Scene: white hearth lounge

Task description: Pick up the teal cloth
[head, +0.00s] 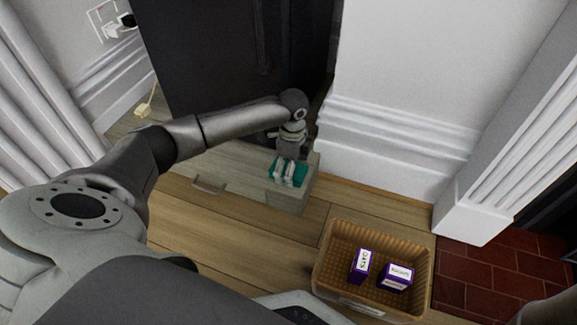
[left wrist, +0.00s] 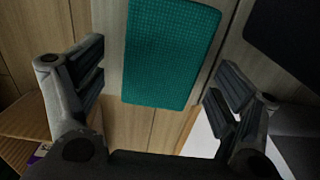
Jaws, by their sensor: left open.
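The teal cloth (head: 299,171) lies flat on top of a low pale wooden drawer unit (head: 237,173), near its right end. In the left wrist view the cloth (left wrist: 170,50) is a textured teal rectangle, beyond and between the open fingers. My left gripper (head: 284,174) points down over the cloth in the head view and partly hides it. In the left wrist view the left gripper (left wrist: 150,88) has its fingers spread wide with nothing between them. I cannot tell the exact gap above the cloth. My right gripper is not seen.
A wicker basket (head: 322,262) with two purple boxes (head: 361,266) (head: 396,276) stands on the wooden floor to the right of the unit. A white wall (head: 400,75) and a dark panel (head: 200,50) stand behind. Brick-red tiles (head: 480,275) lie at right.

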